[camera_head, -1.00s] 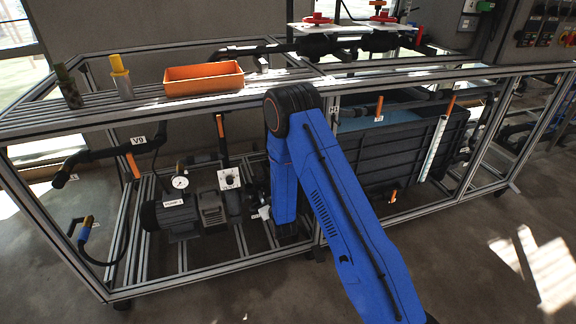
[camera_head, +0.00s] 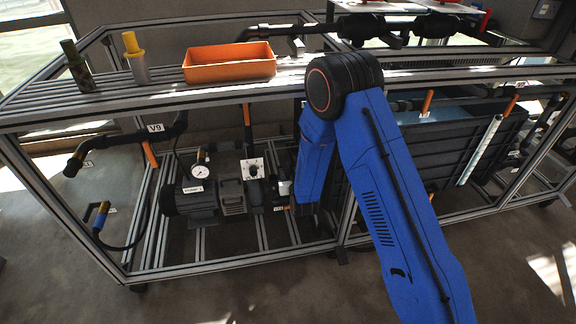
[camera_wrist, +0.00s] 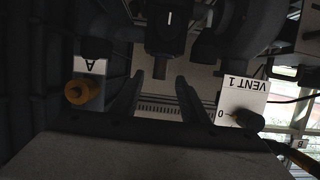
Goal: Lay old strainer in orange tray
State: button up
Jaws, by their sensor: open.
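Two upright cylinders stand on the slatted top of the metal frame at the left in the head view. One is dark, brownish and green-topped (camera_head: 77,66), and seems to be the old strainer. The other is grey with a yellow top (camera_head: 136,59). The orange tray (camera_head: 229,71) sits to their right on the same top and looks empty. My gripper is hidden in the head view. In the wrist view its two fingers (camera_wrist: 157,92) are apart with nothing held between them. Neither cylinder nor the tray can be made out there.
A pump (camera_head: 190,199), gauge (camera_head: 201,158) and pipes fill the frame below the top. A dark tank (camera_head: 430,158) stands at the right.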

aim_at(286, 166)
jog(key=shift+x, duration=3.8)
jog(key=shift+c, duration=0.3)
grip_shut()
